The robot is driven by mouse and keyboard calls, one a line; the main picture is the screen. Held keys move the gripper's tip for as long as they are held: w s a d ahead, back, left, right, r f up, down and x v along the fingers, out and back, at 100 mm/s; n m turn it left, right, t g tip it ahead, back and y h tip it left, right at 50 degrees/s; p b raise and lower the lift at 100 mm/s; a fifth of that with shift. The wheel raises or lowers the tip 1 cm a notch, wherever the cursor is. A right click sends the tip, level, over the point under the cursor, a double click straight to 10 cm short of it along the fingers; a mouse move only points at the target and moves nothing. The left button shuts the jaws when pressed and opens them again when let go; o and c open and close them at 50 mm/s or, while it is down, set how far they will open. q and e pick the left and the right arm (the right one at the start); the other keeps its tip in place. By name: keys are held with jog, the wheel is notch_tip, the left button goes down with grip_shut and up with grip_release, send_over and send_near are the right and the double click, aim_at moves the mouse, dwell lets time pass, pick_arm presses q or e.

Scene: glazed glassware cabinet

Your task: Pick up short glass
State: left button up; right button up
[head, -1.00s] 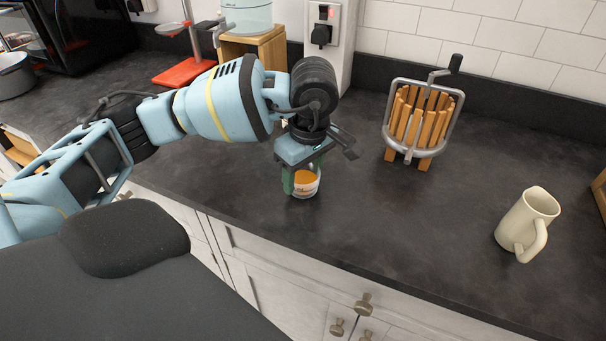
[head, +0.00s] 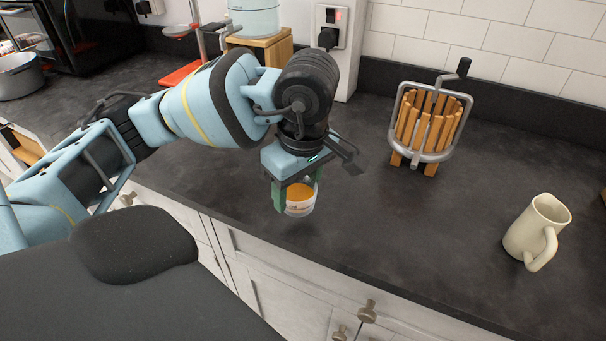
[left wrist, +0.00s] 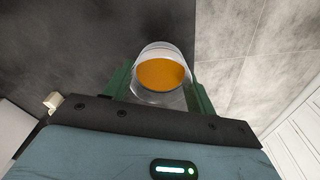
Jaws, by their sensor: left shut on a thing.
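The short glass (head: 300,197) is a small clear tumbler with orange contents and some marking on its side. It is upright between the green fingers of my left gripper (head: 296,193), which is shut on it. In the head view it hangs near the front edge of the dark counter and appears raised above it. The left wrist view shows the glass (left wrist: 161,76) from above, with the orange surface inside and a finger on each side. My right gripper is not in view.
A cream mug (head: 535,228) stands on the counter (head: 420,220) at the right. A wooden-slatted press with a crank (head: 428,122) stands behind. A pot (head: 18,75) is at the far left. The counter between glass and mug is clear.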

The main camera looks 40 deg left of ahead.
pick_arm(q)
jog(key=s+d, duration=0.3)
jog(key=s, duration=0.5)
jog(key=shift+s+d+r, duration=0.15)
jog(key=shift+d+r, duration=0.1)
jog(key=shift+r, duration=0.2)
jog(key=shift+s, duration=0.1)
dwell(0.6)
